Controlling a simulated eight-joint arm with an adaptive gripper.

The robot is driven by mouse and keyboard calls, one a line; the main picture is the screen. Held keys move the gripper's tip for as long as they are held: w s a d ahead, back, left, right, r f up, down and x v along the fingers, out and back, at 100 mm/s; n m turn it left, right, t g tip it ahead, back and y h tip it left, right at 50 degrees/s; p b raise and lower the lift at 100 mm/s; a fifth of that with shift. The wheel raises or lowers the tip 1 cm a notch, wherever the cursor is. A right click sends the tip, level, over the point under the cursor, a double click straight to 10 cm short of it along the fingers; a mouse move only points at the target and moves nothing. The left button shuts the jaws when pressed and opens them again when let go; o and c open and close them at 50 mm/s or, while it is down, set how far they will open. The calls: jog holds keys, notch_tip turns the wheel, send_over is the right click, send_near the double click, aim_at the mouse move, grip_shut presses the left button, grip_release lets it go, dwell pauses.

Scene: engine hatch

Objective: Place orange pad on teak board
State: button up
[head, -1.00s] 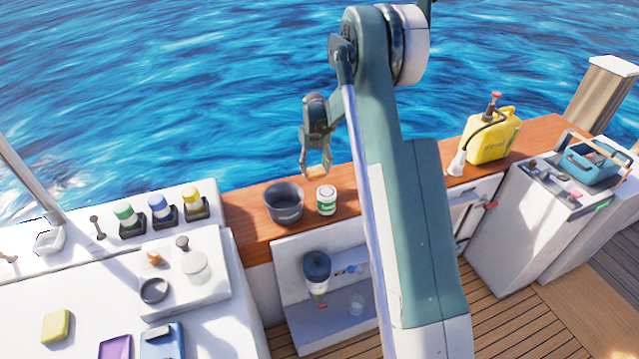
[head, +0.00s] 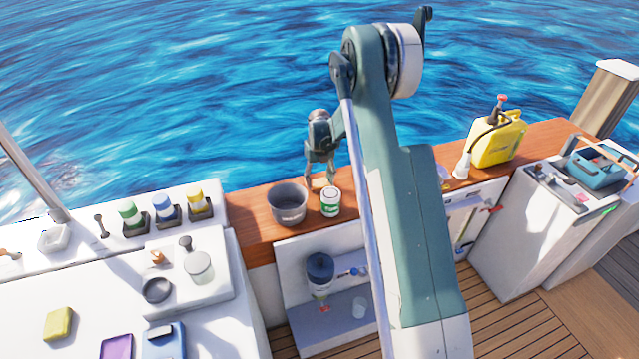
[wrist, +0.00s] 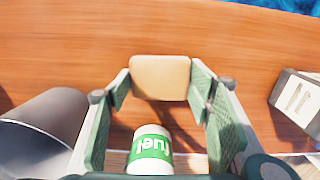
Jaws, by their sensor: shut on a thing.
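The orange pad (wrist: 160,78) is a small pale orange block with rounded corners. It sits between the fingertips of my gripper (wrist: 160,82), which is shut on its two sides. In the head view my gripper (head: 320,183) points down with the pad low over the teak board (head: 250,223), behind the grey bucket and the fuel can. The teak board (wrist: 60,45) fills most of the wrist view under the pad. The pad is at or just above the board; I cannot tell whether it touches.
The grey bucket (head: 287,206) stands on the board left of my gripper, and the white and green fuel can (head: 330,203) stands close in front. A yellow jug (head: 497,138) is farther right. A yellow pad (head: 58,324) lies on the white counter. Bare board lies left of the bucket.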

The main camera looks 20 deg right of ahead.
aim_at(320, 183)
jog(key=shift+f, duration=0.25)
jog(key=shift+f, duration=0.2)
jog(key=o, duration=0.9)
jog(key=shift+r, duration=0.25)
notch_tip(320, 183, up, 12)
jog(key=shift+f+p, duration=0.1)
jog(key=shift+p, duration=0.35)
dwell(0.3)
